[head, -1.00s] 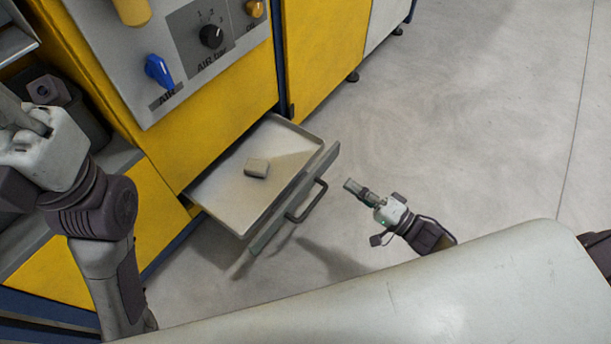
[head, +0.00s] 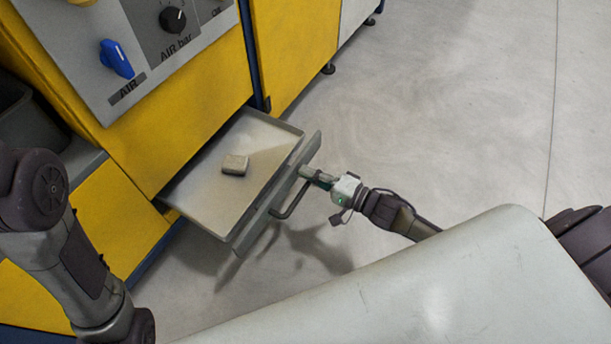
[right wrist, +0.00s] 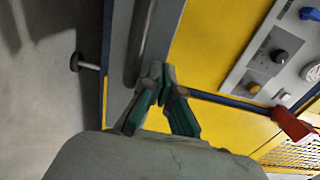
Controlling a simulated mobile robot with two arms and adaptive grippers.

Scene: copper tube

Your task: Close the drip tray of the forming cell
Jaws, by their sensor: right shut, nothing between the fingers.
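The drip tray (head: 215,200) is a shallow grey drawer pulled out of the yellow forming cell (head: 205,120). Its front panel (head: 250,232) carries a dark bar handle (head: 290,206). A small beige block (head: 235,164) lies on the tray floor. My right gripper (head: 304,172) is shut and empty, with its tips at the outer side of the front panel, above the handle in the picture. I cannot tell if they touch. The right wrist view shows its closed fingertips (right wrist: 158,72) by a grey panel edge. My left arm shows at the left, but its gripper is out of view.
The control panel with a blue AIR knob (head: 116,58) and a black dial (head: 172,19) is above the tray. A dark bin (head: 28,122) stands at the left. The grey floor (head: 450,110) to the right is clear.

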